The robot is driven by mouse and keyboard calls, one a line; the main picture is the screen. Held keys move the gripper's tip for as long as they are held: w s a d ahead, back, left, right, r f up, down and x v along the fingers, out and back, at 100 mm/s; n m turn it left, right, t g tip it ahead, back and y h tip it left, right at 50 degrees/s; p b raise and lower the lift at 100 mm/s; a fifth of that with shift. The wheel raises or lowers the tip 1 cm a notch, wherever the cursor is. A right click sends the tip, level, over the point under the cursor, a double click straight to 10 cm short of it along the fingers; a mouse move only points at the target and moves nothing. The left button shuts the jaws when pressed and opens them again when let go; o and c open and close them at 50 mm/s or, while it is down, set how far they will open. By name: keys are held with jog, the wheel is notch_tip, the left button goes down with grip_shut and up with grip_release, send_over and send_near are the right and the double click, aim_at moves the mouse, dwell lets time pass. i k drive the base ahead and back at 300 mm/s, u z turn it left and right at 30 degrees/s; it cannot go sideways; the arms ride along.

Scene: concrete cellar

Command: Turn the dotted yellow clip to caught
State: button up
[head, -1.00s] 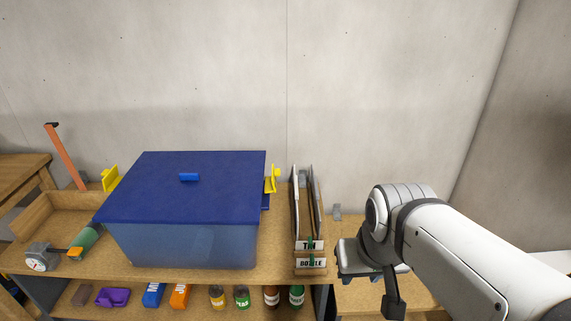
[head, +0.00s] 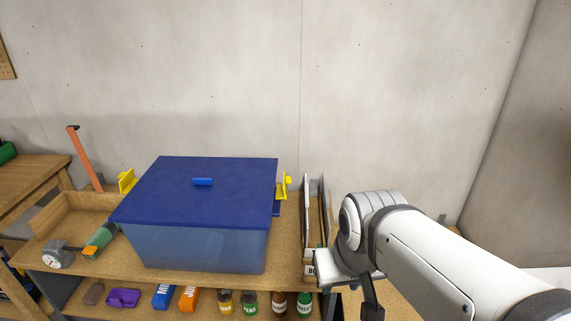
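A blue box (head: 200,245) with a darker blue lid (head: 195,200) stands on the wooden bench. A yellow clip (head: 285,190) stands up at the lid's right edge, with a small blue part below it. Another yellow clip (head: 127,181) stands up at the left edge. Both look swung away from the box wall. Dots are too small to make out on either. My gripper (head: 350,285) is right of the box, in front of the file rack, apart from both clips.
Left of the box are a wooden tray (head: 70,211), a gauge (head: 53,257) and a green cylinder (head: 101,238). A concrete wall (head: 210,80) rises behind.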

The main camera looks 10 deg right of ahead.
aim_at(281, 193)
jog(key=z, duration=0.05)
jog(key=i, duration=0.95)
jog(key=u, duration=0.05)
